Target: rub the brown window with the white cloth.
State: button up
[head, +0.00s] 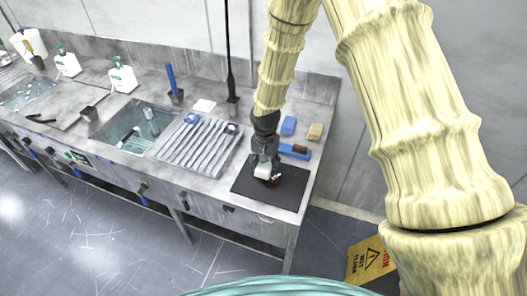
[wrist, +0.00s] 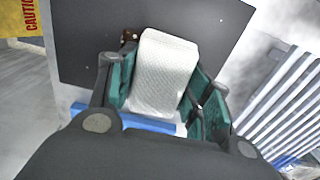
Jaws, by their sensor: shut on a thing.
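My gripper (head: 264,160) is shut on the white cloth (wrist: 163,72), a folded, textured pad between its teal fingers in the wrist view. In the head view the cloth (head: 262,171) is low over the dark mat (head: 245,184) at the right end of the counter. A small brown piece, seemingly the brown window (head: 272,182), shows just under the cloth on the mat. In the wrist view only a bit of brown (wrist: 129,35) shows beside the cloth; the rest is hidden. I cannot tell for certain whether cloth and window touch.
A ribbed drying rack (head: 203,146) lies left of the mat, with a sink (head: 130,127) beyond it. A yellow caution sign (head: 366,260) stands on the floor.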

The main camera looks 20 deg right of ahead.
aim_at(268, 165)
jog(key=r, duration=0.1)
jog(key=r+p, duration=0.1)
jog(key=r, duration=0.1)
jog(key=shift+s+d, duration=0.35)
jog(key=shift+s, duration=0.05)
jog(key=shift+w+r+p, duration=0.15)
jog(key=shift+r+p, duration=0.4)
jog(key=shift+p, duration=0.1)
jog(key=shift+a+r+p, duration=0.1)
jog(key=shift+r+p, duration=0.35)
jog(key=shift+r, duration=0.5)
jog(key=shift+f, duration=0.1)
